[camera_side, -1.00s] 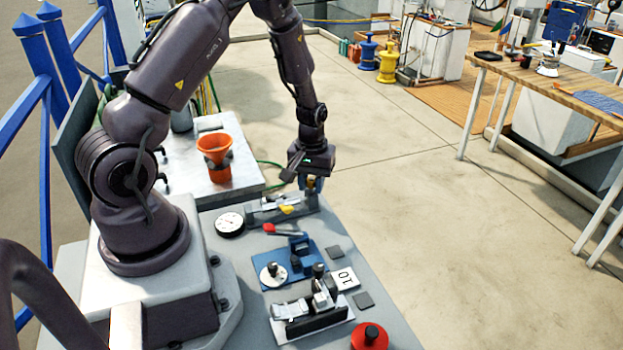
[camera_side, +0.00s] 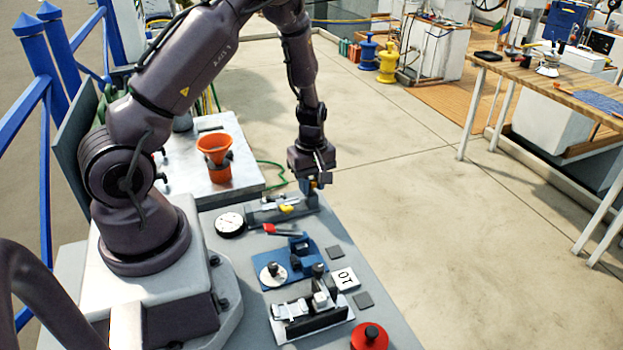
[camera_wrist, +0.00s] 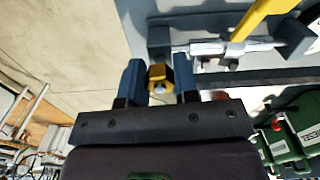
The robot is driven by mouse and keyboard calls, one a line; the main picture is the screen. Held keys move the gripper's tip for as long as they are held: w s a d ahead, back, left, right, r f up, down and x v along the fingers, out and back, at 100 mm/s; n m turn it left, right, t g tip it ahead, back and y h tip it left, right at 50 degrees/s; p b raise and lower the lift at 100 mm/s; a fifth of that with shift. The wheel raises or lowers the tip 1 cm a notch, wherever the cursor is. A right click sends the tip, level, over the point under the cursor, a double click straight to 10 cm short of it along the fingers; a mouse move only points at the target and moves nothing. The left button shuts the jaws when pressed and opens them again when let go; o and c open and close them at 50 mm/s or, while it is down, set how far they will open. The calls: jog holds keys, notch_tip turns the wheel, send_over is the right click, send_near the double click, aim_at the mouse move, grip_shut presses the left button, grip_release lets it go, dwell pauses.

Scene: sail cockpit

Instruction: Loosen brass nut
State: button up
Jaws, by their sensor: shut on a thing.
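The brass nut (camera_wrist: 160,77) shows in the wrist view as a yellow block with a pale round end, between the two blue fingers of my gripper (camera_wrist: 160,82). My gripper is shut on it. In the side view my gripper (camera_side: 311,184) points down at the far right end of the grey metal fixture (camera_side: 268,212), and the nut is mostly hidden there by the fingers. The fixture also shows in the wrist view, with a silver rod (camera_wrist: 225,46) and a yellow lever (camera_wrist: 255,18) across it.
A dial gauge (camera_side: 230,224) and a red-handled tool (camera_side: 283,231) lie close to the fixture. A blue plate (camera_side: 302,265) and a clamp fixture (camera_side: 312,312) stand nearer the camera. An orange funnel (camera_side: 214,150) stands behind on the left.

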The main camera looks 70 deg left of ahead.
aim_at(311, 180)
jog(key=n, duration=0.4)
jog(key=shift+n, duration=0.3)
jog(key=o, duration=0.5)
jog(key=shift+r, duration=3.5)
